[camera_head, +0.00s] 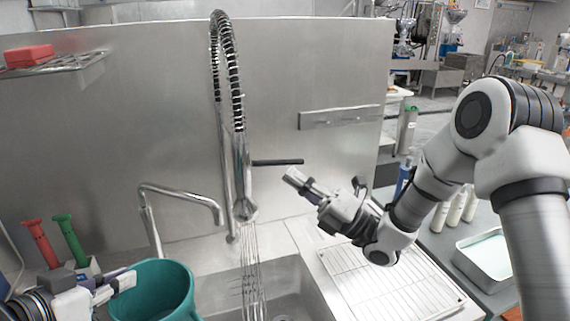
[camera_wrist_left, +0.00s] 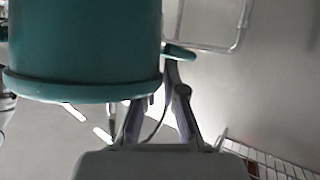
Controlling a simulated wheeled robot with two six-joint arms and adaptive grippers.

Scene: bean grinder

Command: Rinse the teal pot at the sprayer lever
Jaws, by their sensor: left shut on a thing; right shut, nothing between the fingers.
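The teal pot (camera_head: 155,290) is upright at the lower left, left of the sink basin, its mouth facing up. My left gripper (camera_head: 118,284) is shut on the teal pot at its side. The left wrist view shows the pot (camera_wrist_left: 85,45) large, with the gripper fingers (camera_wrist_left: 165,85) at its rim and a teal tab. The sprayer lever (camera_head: 277,162) is a black bar sticking out right from the sprayer (camera_head: 241,190). Thin streams (camera_head: 254,275) fall from the sprayer into the basin, right of the pot. My right gripper (camera_head: 294,178) is shut and empty, just below the lever's tip; I cannot tell whether they touch.
A curved faucet (camera_head: 180,194) stands between pot and sprayer. Red (camera_head: 41,243) and green (camera_head: 70,238) handled tools stand behind my left gripper. A wire drain rack (camera_head: 390,285) lies right of the sink (camera_head: 290,290). A metal shelf (camera_head: 60,65) holds a red block (camera_head: 28,56).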

